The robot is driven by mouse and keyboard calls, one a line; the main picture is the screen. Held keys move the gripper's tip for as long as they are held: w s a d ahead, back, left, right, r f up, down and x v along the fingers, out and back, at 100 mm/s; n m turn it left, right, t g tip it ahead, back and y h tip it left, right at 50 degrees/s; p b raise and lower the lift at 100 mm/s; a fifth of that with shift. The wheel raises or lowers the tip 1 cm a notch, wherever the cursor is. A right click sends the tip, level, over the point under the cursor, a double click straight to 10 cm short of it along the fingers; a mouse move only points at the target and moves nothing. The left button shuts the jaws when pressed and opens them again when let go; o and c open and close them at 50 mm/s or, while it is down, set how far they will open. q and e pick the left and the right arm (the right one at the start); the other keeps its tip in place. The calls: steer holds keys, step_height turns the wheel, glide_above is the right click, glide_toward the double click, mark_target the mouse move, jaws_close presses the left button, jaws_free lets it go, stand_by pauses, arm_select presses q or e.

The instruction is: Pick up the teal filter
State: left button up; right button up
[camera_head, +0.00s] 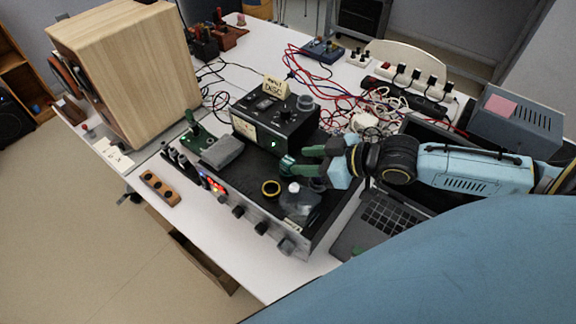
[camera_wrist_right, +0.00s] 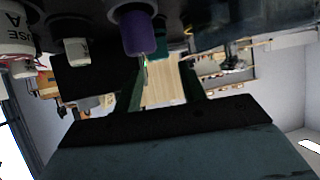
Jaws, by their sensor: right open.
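The teal filter (camera_head: 287,164) is a small teal cylinder on the black top of the amplifier-like unit, in front of the black box with knobs. My right gripper (camera_head: 301,161) comes in from the right with its two green fingers apart. Its fingertips are at the filter's right side; I cannot tell whether they touch it. In the right wrist view, a teal piece (camera_wrist_right: 160,49) shows at the top between the open fingers (camera_wrist_right: 163,82), partly hidden behind a purple cylinder (camera_wrist_right: 139,33). My left gripper is not in view.
A black box with knobs (camera_head: 272,122) stands just behind the filter. A laptop (camera_head: 384,215) is below my right arm. A wooden speaker cabinet (camera_head: 125,70) stands at left.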

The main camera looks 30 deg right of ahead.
mark_target(289, 161)
steer(key=shift+b+x, duration=0.3)
steer(key=shift+x, duration=1.5)
steer(key=shift+d+f, duration=0.1)
steer(key=shift+f, duration=0.05)
steer(key=c, duration=0.8)
